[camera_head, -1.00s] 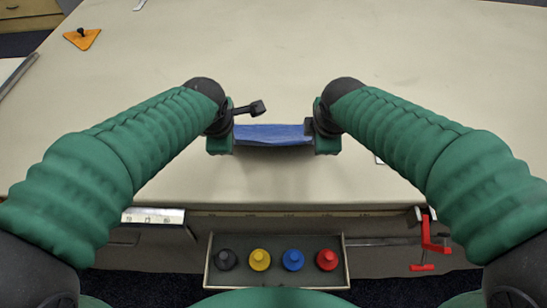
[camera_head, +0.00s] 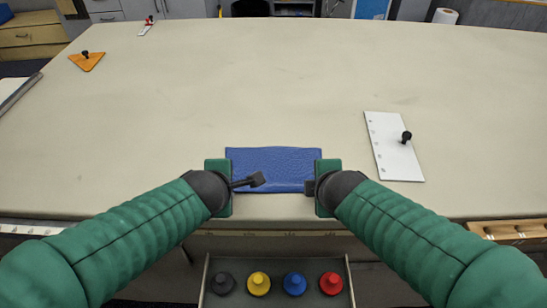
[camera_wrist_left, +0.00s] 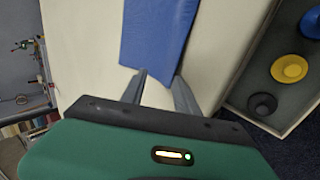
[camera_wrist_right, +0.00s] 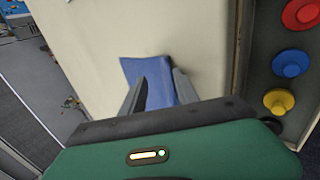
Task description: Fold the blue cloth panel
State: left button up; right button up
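The blue cloth panel (camera_head: 273,168) lies flat near the front edge of the table, as a wide rectangle with a slightly uneven surface. I cannot tell whether it has more than one layer. My left gripper (camera_head: 252,181) is at its left end; in the left wrist view its two fingers (camera_wrist_left: 160,80) stand apart just at the end of the cloth (camera_wrist_left: 158,35). My right gripper (camera_head: 309,187) is at the right end; in the right wrist view its fingers (camera_wrist_right: 158,76) stand apart with the cloth (camera_wrist_right: 158,92) showing between them. Contact is unclear.
A white plate with a black knob (camera_head: 394,146) lies to the right, and an orange triangle with a knob (camera_head: 87,61) at the far left. An open drawer (camera_head: 348,284) below the table edge holds several coloured knobbed pieces. The table behind the cloth is clear.

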pick_arm(q)
notch_tip(320, 180, up, 9)
jog(key=s, duration=0.2)
pick_arm(e)
notch_tip(320, 180, up, 9)
jog(key=s, duration=0.2)
